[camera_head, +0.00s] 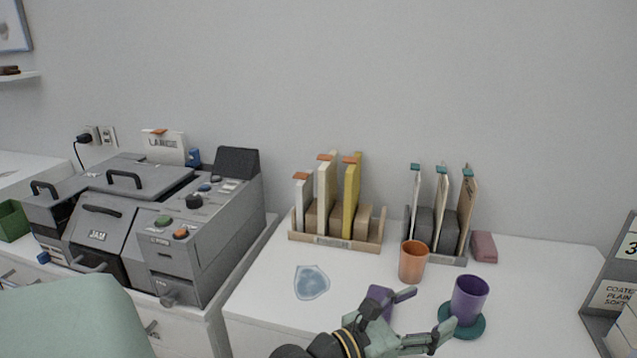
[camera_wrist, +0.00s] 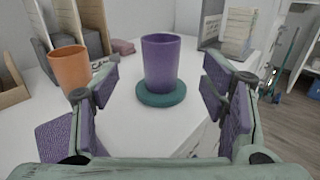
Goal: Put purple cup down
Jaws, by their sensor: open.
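The purple cup (camera_head: 469,297) stands upright on a round teal coaster (camera_head: 464,327) near the right part of the white desk. In the wrist view the cup (camera_wrist: 161,64) stands on the coaster (camera_wrist: 162,97), beyond and between my fingers. My gripper (camera_head: 427,318) is open, with its fingers spread, to the left and front of the cup. In the wrist view my gripper (camera_wrist: 161,96) holds nothing, and the cup appears clear of both fingers.
An orange cup (camera_head: 412,261) stands behind and left of the purple cup. Two file racks (camera_head: 335,241) (camera_head: 449,260) stand at the back. A pale blue piece (camera_head: 311,282) lies on the desk. A grey machine (camera_head: 158,219) is at left, and a grey rack (camera_head: 612,290) is at right.

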